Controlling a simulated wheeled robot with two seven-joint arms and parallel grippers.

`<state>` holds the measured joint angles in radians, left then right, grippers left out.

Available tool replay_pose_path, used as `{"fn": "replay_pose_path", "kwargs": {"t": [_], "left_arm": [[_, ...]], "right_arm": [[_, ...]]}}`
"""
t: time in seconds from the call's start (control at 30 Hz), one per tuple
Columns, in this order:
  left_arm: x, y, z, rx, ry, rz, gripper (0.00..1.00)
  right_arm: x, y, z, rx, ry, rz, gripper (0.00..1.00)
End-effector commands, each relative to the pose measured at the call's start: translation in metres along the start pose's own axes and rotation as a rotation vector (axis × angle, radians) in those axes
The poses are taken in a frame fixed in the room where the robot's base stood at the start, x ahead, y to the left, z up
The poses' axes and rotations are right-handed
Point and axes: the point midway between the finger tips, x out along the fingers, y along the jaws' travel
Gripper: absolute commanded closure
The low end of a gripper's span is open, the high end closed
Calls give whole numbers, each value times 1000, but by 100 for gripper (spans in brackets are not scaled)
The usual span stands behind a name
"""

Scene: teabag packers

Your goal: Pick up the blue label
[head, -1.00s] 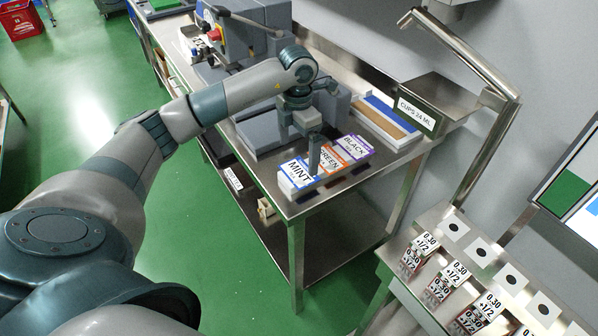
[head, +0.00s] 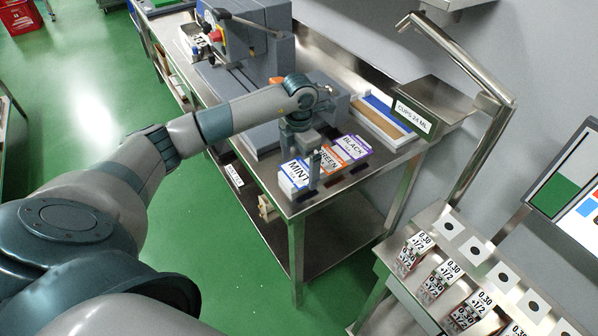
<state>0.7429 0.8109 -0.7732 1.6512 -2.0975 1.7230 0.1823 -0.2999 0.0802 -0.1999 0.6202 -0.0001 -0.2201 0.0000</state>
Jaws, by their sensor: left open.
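The blue label, marked MINT (head: 294,173), lies on top of a white stack at the near left of a row of labels on the steel table. The orange GREEN label (head: 330,159) and the purple BLACK label (head: 353,147) stand beside it to the right. My left gripper (head: 314,180) points down at the right edge of the MINT label, between it and the GREEN label. It is open, and the fingers hide part of both labels. I cannot tell whether the fingers touch the label. My right gripper is not in view.
A grey machine with a red knob (head: 216,36) stands on the steel table (head: 300,210) behind my arm. A blue-and-white tray (head: 385,118) is behind the labels. A steel cup holder (head: 432,98) and a rack of small boxes (head: 462,285) are at the right.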

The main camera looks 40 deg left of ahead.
Motion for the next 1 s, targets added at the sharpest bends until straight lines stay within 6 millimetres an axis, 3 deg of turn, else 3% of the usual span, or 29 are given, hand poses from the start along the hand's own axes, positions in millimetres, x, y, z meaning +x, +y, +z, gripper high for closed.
{"fn": "replay_pose_path", "kwargs": {"t": [1.0], "left_arm": [[4, 0, 0, -1, 0, 0, 0]], "right_arm": [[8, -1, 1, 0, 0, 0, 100]]}}
